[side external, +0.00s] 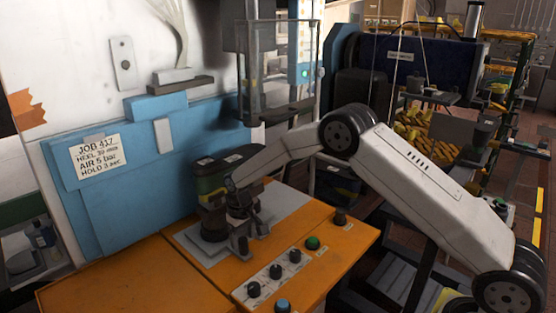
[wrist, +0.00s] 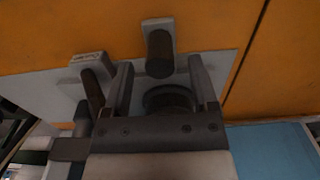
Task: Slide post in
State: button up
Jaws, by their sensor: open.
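My gripper (wrist: 161,65) is open in the wrist view, its two grey fingers spread apart. A dark round piece (wrist: 168,98) shows between the fingers, close to the gripper body; I cannot tell whether either finger touches it. A brown cylinder on a grey block (wrist: 158,50) lies just beyond the fingertips, and a similar one (wrist: 92,92) is left of the left finger. In the side view my gripper (side external: 240,208) is low over the grey plate (side external: 190,240), beside a dark round base (side external: 213,226). I cannot tell which piece is the post. A dark green form (side external: 215,174) stands behind.
The orange bench (side external: 110,280) has bare room at the left. A control strip (side external: 272,274) with several knobs and a green button (side external: 312,243) lies at the front right. A blue panel (side external: 125,205) with a job card (side external: 99,156) rises behind. A vertical press frame (side external: 245,75) stands above.

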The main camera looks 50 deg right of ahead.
jog(key=shift+f, duration=1.7)
grip_shut()
